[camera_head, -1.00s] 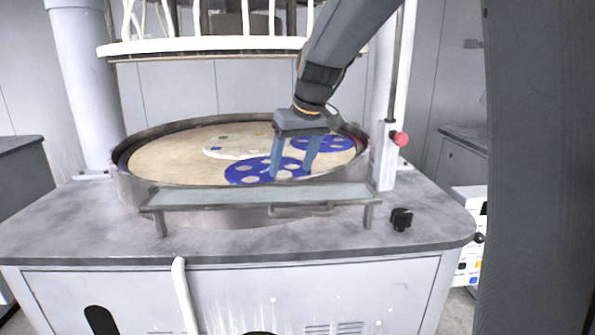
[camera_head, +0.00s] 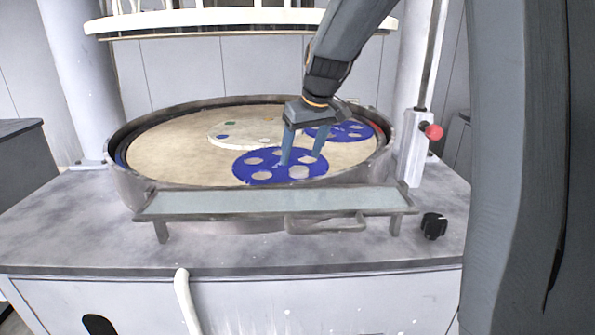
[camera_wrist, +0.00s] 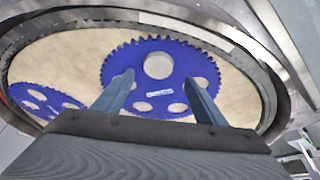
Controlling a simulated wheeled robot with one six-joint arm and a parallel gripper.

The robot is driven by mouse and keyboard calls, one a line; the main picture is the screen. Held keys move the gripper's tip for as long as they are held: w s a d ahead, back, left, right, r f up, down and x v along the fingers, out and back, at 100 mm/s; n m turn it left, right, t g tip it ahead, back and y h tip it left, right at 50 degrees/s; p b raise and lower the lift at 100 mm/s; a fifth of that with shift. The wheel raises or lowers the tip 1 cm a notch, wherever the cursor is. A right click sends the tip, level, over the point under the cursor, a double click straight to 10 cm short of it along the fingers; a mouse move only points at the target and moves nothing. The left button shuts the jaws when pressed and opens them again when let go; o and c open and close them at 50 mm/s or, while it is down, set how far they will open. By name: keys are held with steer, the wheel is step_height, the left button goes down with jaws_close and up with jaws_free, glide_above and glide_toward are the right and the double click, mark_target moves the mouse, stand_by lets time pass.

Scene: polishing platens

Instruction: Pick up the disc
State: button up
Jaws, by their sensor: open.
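A blue toothed disc with round holes (camera_head: 274,166) lies flat on the beige round platen (camera_head: 170,150). My gripper (camera_head: 301,161) is open above this disc, its fingers pointing down and apart. The wrist view shows a blue toothed disc (camera_wrist: 146,88) between and beyond the two fingertips (camera_wrist: 159,78), with a small white label on it. Nothing is held between the fingers. I cannot tell whether the fingertips touch the disc. A second blue disc (camera_head: 346,131) lies farther back to the right, partly hidden by my gripper.
A pale disc with small coloured spots (camera_head: 238,141) lies behind on the platen. A raised metal rim (camera_head: 125,180) surrounds the platen. A ledge (camera_head: 270,203) crosses the front. A post with a red knob (camera_head: 433,131) and a black knob (camera_head: 433,226) stand right.

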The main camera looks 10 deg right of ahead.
mark_target(300, 170)
steer(key=x, duration=0.1)
steer(key=p+x, duration=0.1)
steer(key=x, duration=0.1)
steer(key=shift+s+d+f, duration=0.15)
steer(key=shift+d+f, duration=0.15)
steer(key=shift+a+f+p, duration=0.1)
steer(key=shift+f+p, duration=0.2)
steer(key=shift+f, duration=0.35)
steer(key=shift+c, duration=0.2)
